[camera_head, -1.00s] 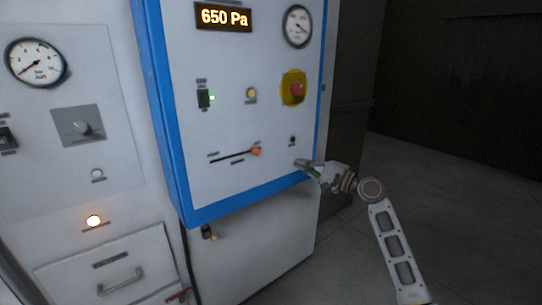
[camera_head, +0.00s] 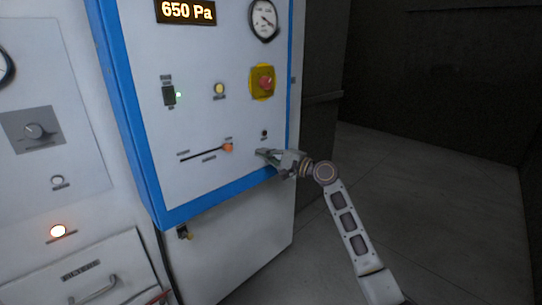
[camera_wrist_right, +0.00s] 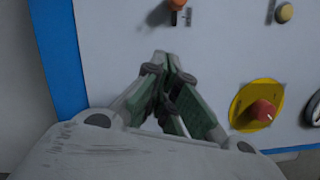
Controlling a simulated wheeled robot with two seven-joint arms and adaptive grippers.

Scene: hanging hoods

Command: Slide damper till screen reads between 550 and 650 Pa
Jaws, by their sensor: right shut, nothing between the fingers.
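The screen (camera_head: 186,11) at the top of the blue-edged panel reads 650 Pa. The damper is an orange knob (camera_head: 228,147) at the right end of a dark slot (camera_head: 200,155), which slopes slightly down to the left. The knob also shows at the top edge of the right wrist view (camera_wrist_right: 176,4). My right gripper (camera_head: 264,153) is shut and empty, to the right of the knob and apart from it, close in front of the panel. Its closed fingers show in the wrist view (camera_wrist_right: 168,68). My left gripper is not in view.
A round gauge (camera_head: 263,20) is at the top right. Dark open floor (camera_head: 430,190) lies to the right.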

